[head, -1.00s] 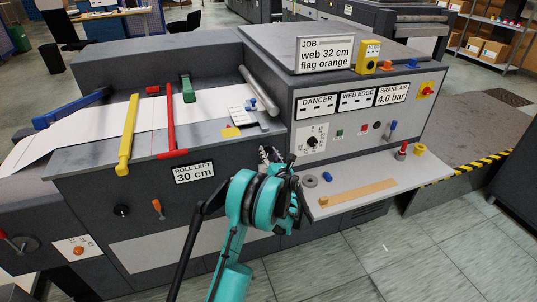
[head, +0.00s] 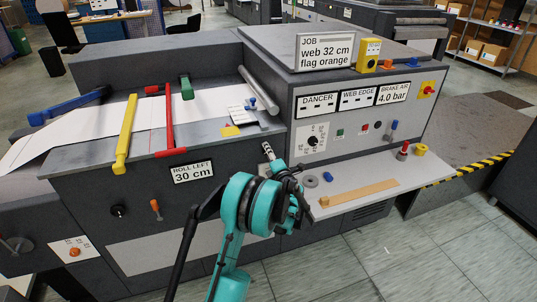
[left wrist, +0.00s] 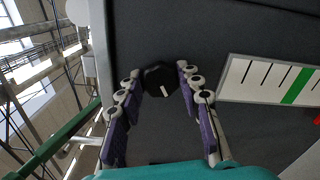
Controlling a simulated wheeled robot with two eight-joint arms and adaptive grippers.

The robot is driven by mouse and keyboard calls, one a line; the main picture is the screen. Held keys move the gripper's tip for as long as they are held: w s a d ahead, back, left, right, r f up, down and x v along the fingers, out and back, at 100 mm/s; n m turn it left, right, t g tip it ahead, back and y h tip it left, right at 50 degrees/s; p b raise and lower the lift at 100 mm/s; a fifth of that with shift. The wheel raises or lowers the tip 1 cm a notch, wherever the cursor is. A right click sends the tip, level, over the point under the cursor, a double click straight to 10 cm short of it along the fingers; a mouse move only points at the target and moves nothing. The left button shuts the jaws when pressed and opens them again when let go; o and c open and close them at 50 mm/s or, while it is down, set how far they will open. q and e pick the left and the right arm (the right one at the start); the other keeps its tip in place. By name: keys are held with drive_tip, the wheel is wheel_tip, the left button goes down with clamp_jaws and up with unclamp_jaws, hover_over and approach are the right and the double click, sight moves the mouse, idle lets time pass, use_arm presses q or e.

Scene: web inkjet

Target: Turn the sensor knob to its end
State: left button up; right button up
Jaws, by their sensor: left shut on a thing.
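The sensor knob (left wrist: 160,81) is black and round with a white pointer line, on a dark panel in the left wrist view. My left gripper (left wrist: 161,82) has its fingers on both sides of the knob, their tips against it. In the head view my left gripper (head: 278,169) is at the front face of the machine, and its fingers and arm hide the knob. My right gripper is not in view.
A grey shelf (head: 345,205) with a wooden bar juts out right of my gripper. Another black knob (head: 118,211) and an orange lever (head: 156,208) are on the front panel at left. A dial (head: 313,141) is on the upper panel. The floor in front is clear.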

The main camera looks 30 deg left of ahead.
use_arm(q)
drive_tip(key=shift+s+f+m+b, duration=0.1)
drive_tip(key=shift+m+b, duration=0.4)
drive_tip(key=shift+m, duration=5.4)
drive_tip(key=shift+f+m+b, duration=0.1)
drive_tip(key=shift+m+b, duration=0.4)
drive_tip(key=shift+m, duration=5.4)
drive_tip(key=o, duration=1.2)
drive_tip(key=shift+c, duration=0.2)
drive_tip(key=v, duration=1.2)
